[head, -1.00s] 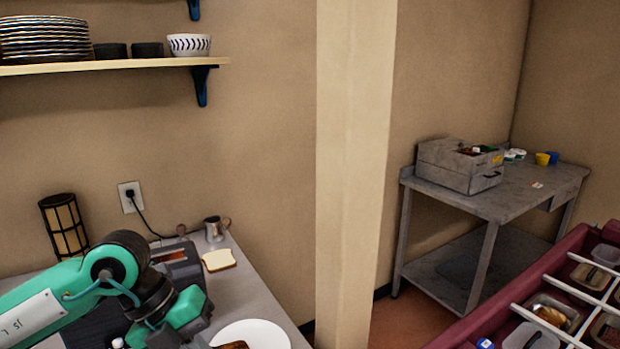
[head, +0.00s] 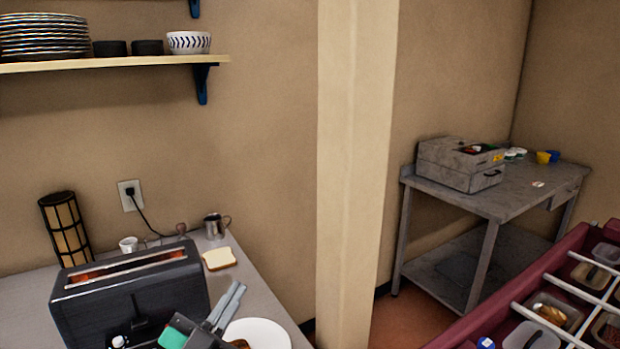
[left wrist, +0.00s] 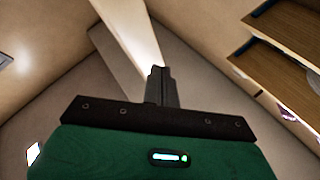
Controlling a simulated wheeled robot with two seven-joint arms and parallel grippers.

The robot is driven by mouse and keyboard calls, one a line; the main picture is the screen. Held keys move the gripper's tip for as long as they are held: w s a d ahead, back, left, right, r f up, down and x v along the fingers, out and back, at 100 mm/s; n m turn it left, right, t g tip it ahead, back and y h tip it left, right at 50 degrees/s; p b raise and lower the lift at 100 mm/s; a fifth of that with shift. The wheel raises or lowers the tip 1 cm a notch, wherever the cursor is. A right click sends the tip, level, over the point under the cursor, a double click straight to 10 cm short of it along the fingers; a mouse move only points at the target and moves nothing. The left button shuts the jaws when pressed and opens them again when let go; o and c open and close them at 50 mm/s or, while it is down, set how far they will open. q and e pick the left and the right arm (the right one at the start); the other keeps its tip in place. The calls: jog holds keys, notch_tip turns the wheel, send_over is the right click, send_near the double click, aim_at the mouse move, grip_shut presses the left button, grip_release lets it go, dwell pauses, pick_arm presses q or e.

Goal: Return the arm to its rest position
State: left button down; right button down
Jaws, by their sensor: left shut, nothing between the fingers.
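My left gripper (head: 233,297) is low in the head view, in front of the toaster's right side and beside the white plate. Its two grey fingers point up and lie together, shut and empty. In the left wrist view the shut fingers (left wrist: 160,72) have nothing between them, and walls, the pillar and shelves lie beyond. Most of the left arm is below the head view's edge. My right gripper is not in view.
The black toaster (head: 130,298) stands on the counter. A bread slice (head: 219,259), a metal jug (head: 214,227) and a white plate (head: 262,332) with browned bread are close by. A pillar (head: 357,180) rises right of the counter. A maroon food bar (head: 470,328) is at lower right.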

pick_arm(q)
jog(key=s+a+f+n+g+y, duration=0.2)
jog(key=a+f+n+g+y, duration=0.15)
jog(key=f, duration=0.45)
jog(key=s+a+f+n+g+y, duration=0.2)
jog(key=a+f+y, duration=0.15)
jog(key=f, duration=0.45)
jog(key=s+a+f+n+g+y, duration=0.2)
jog(key=a+f+n+g+y, duration=0.15)
jog(key=f, duration=0.45)
jog(key=s+f+g, duration=0.4)
jog(key=s+f, duration=0.2)
jog(key=s, duration=0.3)
jog(key=s+f+g, duration=0.4)
jog(key=s+f, duration=0.2)
jog(key=s, duration=0.3)
notch_tip(320, 180, down, 28)
jog(key=w+g, duration=0.1)
jog(key=w, duration=0.1)
jog(key=s+a+f, duration=0.1)
jog(key=s+f, duration=0.9)
jog(key=f, duration=0.1)
jog(key=s+a+f+g, duration=0.1)
jog(key=s+a+f, duration=0.1)
jog(key=s+f, duration=0.8)
jog(key=shift+s+a+f+m+g+y, duration=0.25)
jog(key=shift+f+m+y, duration=0.2)
jog(key=shift+f, duration=0.35)
